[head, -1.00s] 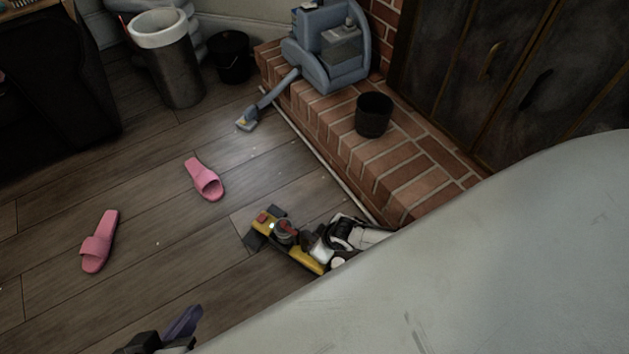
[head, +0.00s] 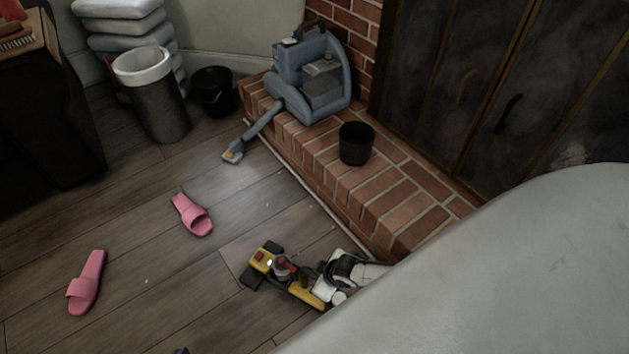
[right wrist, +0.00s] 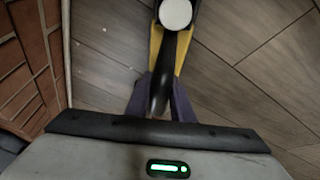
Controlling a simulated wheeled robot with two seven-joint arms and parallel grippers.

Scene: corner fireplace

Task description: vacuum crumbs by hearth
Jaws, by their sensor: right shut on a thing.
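A yellow and black hand vacuum (head: 306,293) is low over or on the wood floor beside the brick hearth (head: 408,222); I cannot tell whether it touches the floor. My right gripper (head: 345,272) is shut on it. In the right wrist view, the gripper's purple fingers (right wrist: 163,98) sit either side of the vacuum's black handle (right wrist: 162,77), and its yellow body runs ahead. Pale crumbs (right wrist: 103,30) lie on the floor near the hearth edge in that view. Of my left gripper, only a small dark tip may show at the bottom edge of the head view.
A blue-grey machine (head: 310,78) stands on the hearth, its nozzle (head: 233,152) reaching down to the floor. A black cup (head: 355,144) stands on the bricks. Two pink slippers (head: 192,214) lie on the floor. A bin (head: 152,100) and black bucket (head: 213,92) stand behind. Floor between is open.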

